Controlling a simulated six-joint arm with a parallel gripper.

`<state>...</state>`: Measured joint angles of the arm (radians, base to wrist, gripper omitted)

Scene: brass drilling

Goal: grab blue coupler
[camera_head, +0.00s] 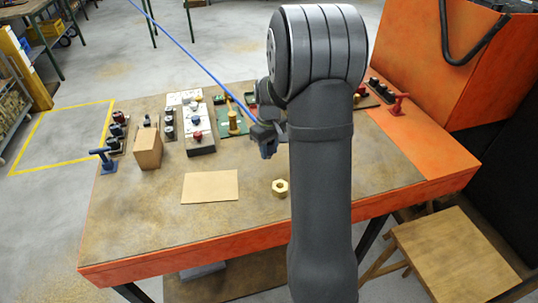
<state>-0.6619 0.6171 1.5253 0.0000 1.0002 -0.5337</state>
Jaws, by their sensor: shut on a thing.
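My gripper (267,145) is above the middle of the workbench, left of my dark arm. It is shut on a small dark piece at the lower end of a thin blue line (195,60). This piece appears to be the blue coupler, but the fingers hide most of it and its colour is hard to tell. The blue line runs taut from the top left of the picture down to the gripper.
The orange-edged workbench (150,205) holds a wooden block (148,149), a tan sheet (210,187), a brass hex nut (280,187) and a white panel with knobs (196,128). An orange cabinet (425,60) rises at right.

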